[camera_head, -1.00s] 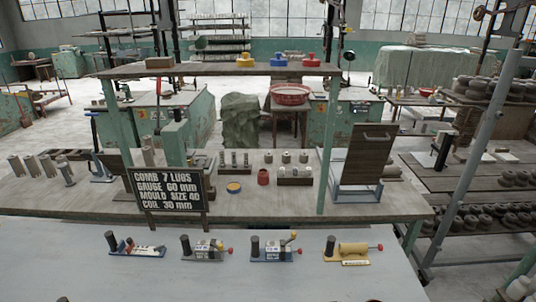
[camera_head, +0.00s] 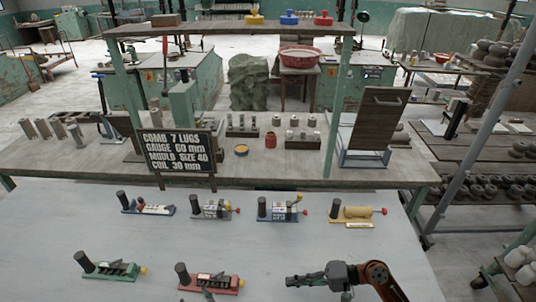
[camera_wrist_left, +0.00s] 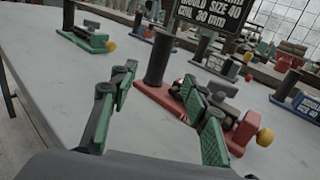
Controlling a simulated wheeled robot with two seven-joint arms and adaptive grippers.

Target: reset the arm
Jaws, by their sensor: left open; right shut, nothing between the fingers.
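My right gripper (camera_head: 291,281) reaches in at the bottom of the head view from an orange and black arm. It is shut and empty over the pale table (camera_head: 90,225), to the right of the red fixture (camera_head: 210,281). My left gripper (camera_wrist_left: 158,78) shows in the left wrist view with its two green-padded fingers spread apart and nothing between them. The red fixture (camera_wrist_left: 215,115) lies beyond and partly behind its right finger. The green fixture (camera_wrist_left: 86,38) is farther off to the left; the head view shows it too (camera_head: 112,269).
A back row holds blue (camera_head: 147,207), grey (camera_head: 214,210), second blue (camera_head: 280,210) and yellow (camera_head: 354,214) fixtures. Behind stand a black sign (camera_head: 178,152) and a wooden bench (camera_head: 90,170) with metal parts. The table between the rows is clear.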

